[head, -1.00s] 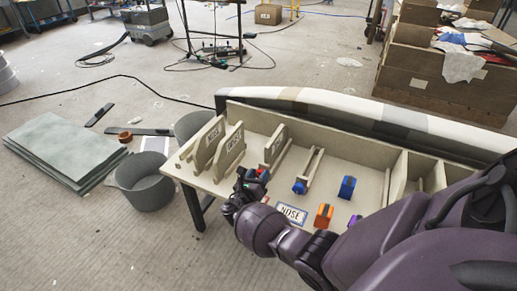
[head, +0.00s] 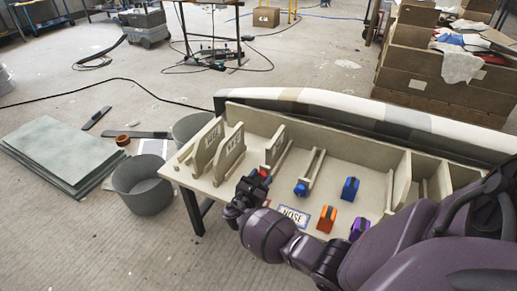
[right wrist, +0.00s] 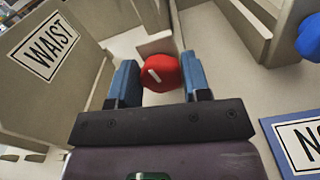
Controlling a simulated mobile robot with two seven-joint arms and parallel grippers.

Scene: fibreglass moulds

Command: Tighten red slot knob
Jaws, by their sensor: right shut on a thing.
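The red slot knob (right wrist: 160,74) has a white slot mark and sits between the two blue fingers of my right gripper (right wrist: 160,88) in the right wrist view. The gripper is shut on it. The slot mark slants in that view. In the head view my right gripper (head: 252,184) is over the front of the wooden bench, at the foot of a slotted rail, and a bit of the red knob (head: 264,173) shows past it. My left gripper is not in view.
A blue knob (head: 301,189) is on the neighbouring rail. The NOSE label (head: 293,215), an orange block (head: 327,219), a blue block (head: 349,188) and a purple block (head: 359,227) lie to the right.

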